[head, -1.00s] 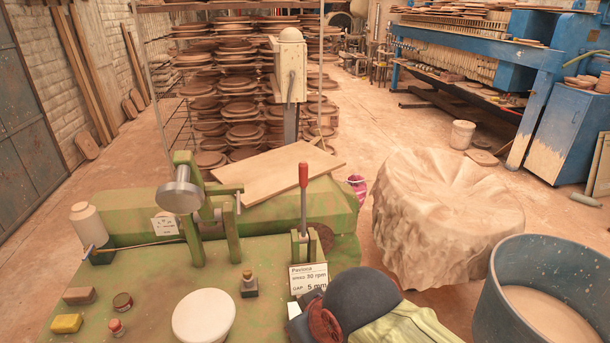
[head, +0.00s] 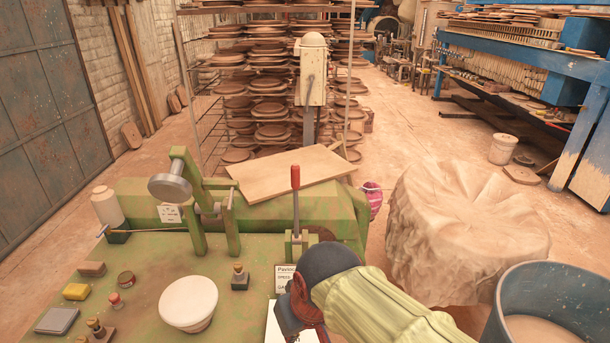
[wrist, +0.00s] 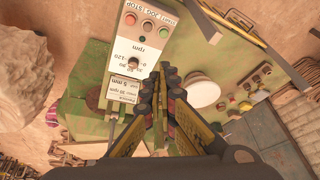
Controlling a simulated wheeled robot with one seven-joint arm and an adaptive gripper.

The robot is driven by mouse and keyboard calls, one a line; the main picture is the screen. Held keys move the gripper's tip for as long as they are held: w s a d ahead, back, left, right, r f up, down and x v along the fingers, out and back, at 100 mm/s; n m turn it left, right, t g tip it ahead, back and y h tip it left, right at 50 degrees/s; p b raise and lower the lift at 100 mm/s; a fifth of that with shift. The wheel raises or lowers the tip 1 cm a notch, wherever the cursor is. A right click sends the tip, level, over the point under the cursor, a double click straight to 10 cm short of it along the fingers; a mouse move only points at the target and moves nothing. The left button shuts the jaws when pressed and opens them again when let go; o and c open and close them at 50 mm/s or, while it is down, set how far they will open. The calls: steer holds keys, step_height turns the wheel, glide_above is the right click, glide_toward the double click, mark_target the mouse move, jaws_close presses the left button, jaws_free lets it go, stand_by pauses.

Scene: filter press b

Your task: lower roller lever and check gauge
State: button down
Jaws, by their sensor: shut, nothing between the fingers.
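The lever (head: 295,205) with a red grip stands upright on a green bracket at the right of the green machine bench (head: 150,255) in the head view. A grey round metal disc (head: 170,188) sits on the green arm frame left of it; I cannot tell whether it is the gauge. A white card (head: 284,276) with speed and gap figures is partly covered by my arm. In the wrist view the card (wrist: 125,90) reads 30 rpm and 5 mm. My gripper (wrist: 168,75) is shut and empty, above the bench near the card.
A control box (wrist: 145,40) with buttons and a knob shows in the wrist view. A white bowl (head: 188,302) and several small items stand on the bench. A board (head: 290,172) lies behind the lever. A draped mound (head: 465,230) and a blue tub (head: 550,310) stand right.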

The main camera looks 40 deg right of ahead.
steer(key=w+d+f+m+t+y+p, duration=0.1)
steer(key=w+d+f+m+y, duration=0.1)
steer(key=w+d+m, duration=0.35)
steer(key=w+d+f+m+t+y+p, duration=0.1)
steer(key=w+d+f+m+y, duration=0.1)
steer(key=w+d, duration=0.5)
steer(key=w+d+f+m+t+y+p, duration=0.1)
steer(key=w+d+f+m+y, duration=0.15)
steer(key=w+d+m, duration=0.4)
steer(key=w+d+r+t+h, duration=0.1)
steer(key=w+d+r+t, duration=0.2)
steer(key=d, duration=0.4)
steer(key=w+d+r+t+h, duration=0.1)
steer(key=w+d+r+t, duration=0.2)
steer(key=w+d, duration=0.3)
steer(key=w+d+r+t+h+p, duration=0.1)
steer(key=w+d+r+t+h, duration=0.1)
steer(key=d, duration=0.5)
steer(key=w+r+t, duration=0.1)
steer(key=w+t, duration=0.1)
steer(key=shift+w+d+r+m+t, duration=0.3)
steer(key=shift+w+d, duration=0.05)
steer(key=shift+d, duration=0.05)
